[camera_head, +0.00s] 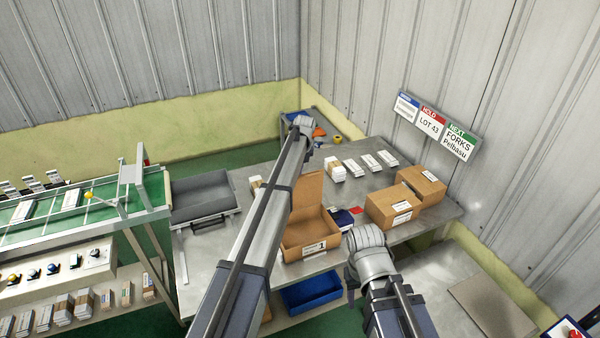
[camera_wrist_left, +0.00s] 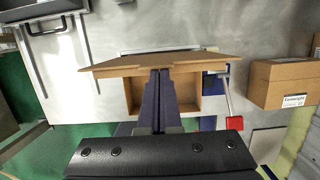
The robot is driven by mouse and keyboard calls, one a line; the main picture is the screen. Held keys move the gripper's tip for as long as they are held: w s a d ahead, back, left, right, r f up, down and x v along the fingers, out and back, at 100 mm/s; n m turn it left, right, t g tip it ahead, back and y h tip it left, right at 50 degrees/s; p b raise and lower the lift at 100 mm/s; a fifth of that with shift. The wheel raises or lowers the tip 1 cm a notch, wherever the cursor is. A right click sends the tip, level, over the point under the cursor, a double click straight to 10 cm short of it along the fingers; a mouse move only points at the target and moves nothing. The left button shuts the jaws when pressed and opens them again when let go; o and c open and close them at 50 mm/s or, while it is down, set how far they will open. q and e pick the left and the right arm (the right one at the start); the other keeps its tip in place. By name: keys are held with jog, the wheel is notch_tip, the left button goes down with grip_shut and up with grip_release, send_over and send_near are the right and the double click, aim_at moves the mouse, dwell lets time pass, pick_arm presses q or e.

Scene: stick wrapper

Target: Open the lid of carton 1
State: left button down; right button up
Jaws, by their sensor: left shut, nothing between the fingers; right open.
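Carton 1 (camera_head: 310,236) is a brown box with a "1" label on its front, on the grey bench. Its lid (camera_head: 309,192) stands raised at the back, and part of the inside shows. In the left wrist view the lid (camera_wrist_left: 120,66) spans above the open carton (camera_wrist_left: 187,98). My left gripper (camera_wrist_left: 159,72) is shut and empty, its fingertips at the lid's edge; I cannot tell if they touch. My left arm hides it in the head view. My right gripper (camera_head: 353,294) is open and only partly visible, low and right of the carton.
Two closed brown cartons (camera_head: 393,207) (camera_head: 423,184) stand to the right. White packs (camera_head: 356,166) lie behind. A grey tray (camera_head: 203,193) is at left, and a blue bin (camera_head: 311,291) sits below the bench edge. A red-ended piece (camera_wrist_left: 222,123) lies beside carton 1.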

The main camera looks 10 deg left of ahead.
pick_arm(q)
jog(key=shift+r, duration=0.1)
pick_arm(e)
jog(key=shift+r, duration=0.15)
dwell(0.3)
pick_arm(q)
jog(key=shift+r+p, duration=0.7)
jog(key=shift+p, duration=0.1)
pick_arm(e)
jog(key=shift+r, duration=0.65)
